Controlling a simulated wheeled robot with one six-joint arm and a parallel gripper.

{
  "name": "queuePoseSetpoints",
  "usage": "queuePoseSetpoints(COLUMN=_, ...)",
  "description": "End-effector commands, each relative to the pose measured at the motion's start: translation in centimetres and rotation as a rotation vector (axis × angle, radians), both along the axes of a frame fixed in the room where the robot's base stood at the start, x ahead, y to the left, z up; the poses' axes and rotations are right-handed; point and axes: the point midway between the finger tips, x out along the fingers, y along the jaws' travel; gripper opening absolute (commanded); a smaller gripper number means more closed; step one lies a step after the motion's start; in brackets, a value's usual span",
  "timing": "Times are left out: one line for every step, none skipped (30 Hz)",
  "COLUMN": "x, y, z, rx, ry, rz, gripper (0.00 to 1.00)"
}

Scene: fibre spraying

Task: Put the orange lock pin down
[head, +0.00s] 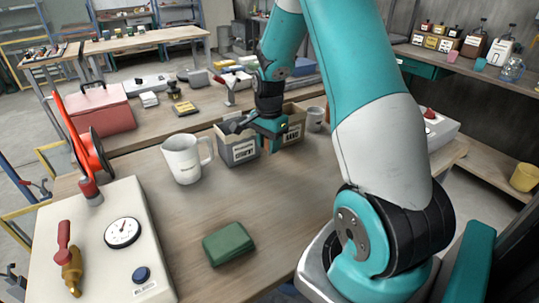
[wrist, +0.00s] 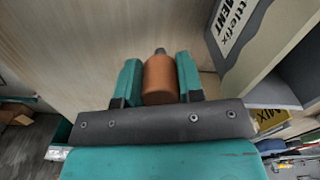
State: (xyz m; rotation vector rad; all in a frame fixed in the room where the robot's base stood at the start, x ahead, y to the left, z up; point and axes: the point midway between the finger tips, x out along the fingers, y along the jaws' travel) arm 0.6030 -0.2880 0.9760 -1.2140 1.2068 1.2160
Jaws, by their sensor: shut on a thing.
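The orange lock pin (wrist: 160,82) is a brown-orange cylinder with a dark narrow tip. In the wrist view it sits between the two teal fingers of my gripper (wrist: 159,72), which is shut on it. In the head view my gripper (head: 271,140) is over the wooden workbench (head: 190,228), close to two labelled bins. The pin cannot be made out clearly there. Pale wood shows past the pin's tip in the wrist view; I cannot tell the gap between them.
A grey bin (head: 238,150) and a tan bin (head: 294,124) stand beside my gripper. A white jug (head: 184,158) is to their left, and a grey mug (head: 315,119) to their right. A green pouch (head: 228,243) lies nearer. The bench's middle is clear. A gauge panel (head: 103,240) occupies the left.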

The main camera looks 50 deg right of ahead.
Motion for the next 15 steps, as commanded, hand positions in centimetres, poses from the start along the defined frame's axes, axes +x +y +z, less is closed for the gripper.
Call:
queuePoseSetpoints(x=0.0, y=0.0, z=-0.5, rx=0.0, ry=0.0, rz=0.0, gripper=0.11)
queuePoseSetpoints(x=0.0, y=0.0, z=-0.7, rx=0.0, ry=0.0, rz=0.0, gripper=0.11)
queuePoseSetpoints(x=0.0, y=0.0, z=-1.0, rx=0.0, ry=0.0, rz=0.001, gripper=0.11)
queuePoseSetpoints(x=0.0, y=0.0, z=-1.2, rx=0.0, ry=0.001, rz=0.001, gripper=0.11)
queuePoseSetpoints(x=0.0, y=0.0, z=-1.6, rx=0.0, ry=0.0, rz=0.001, gripper=0.11)
queuePoseSetpoints(x=-0.1, y=0.0, z=-2.1, rx=0.001, ry=0.002, rz=0.001, gripper=0.11)
queuePoseSetpoints(x=0.0, y=0.0, z=-2.6, rx=0.001, ry=0.003, rz=0.001, gripper=0.11)
queuePoseSetpoints(x=0.0, y=0.0, z=-3.1, rx=0.001, ry=0.002, rz=0.001, gripper=0.11)
queuePoseSetpoints(x=0.0, y=0.0, z=-3.7, rx=0.001, ry=0.003, rz=0.001, gripper=0.11)
queuePoseSetpoints(x=0.0, y=0.0, z=-4.0, rx=0.001, ry=0.001, rz=0.001, gripper=0.11)
queuePoseSetpoints(x=0.0, y=0.0, z=-4.3, rx=0.001, ry=0.001, rz=0.001, gripper=0.11)
queuePoseSetpoints(x=0.0, y=0.0, z=-4.6, rx=0.0, ry=0.001, rz=0.001, gripper=0.11)
queuePoseSetpoints(x=0.0, y=0.0, z=-4.8, rx=0.0, ry=0.0, rz=0.001, gripper=0.11)
queuePoseSetpoints(x=0.0, y=0.0, z=-4.8, rx=-0.001, ry=-0.002, rz=0.001, gripper=0.11)
queuePoseSetpoints(x=0.0, y=0.0, z=-4.8, rx=-0.001, ry=-0.002, rz=0.001, gripper=0.11)
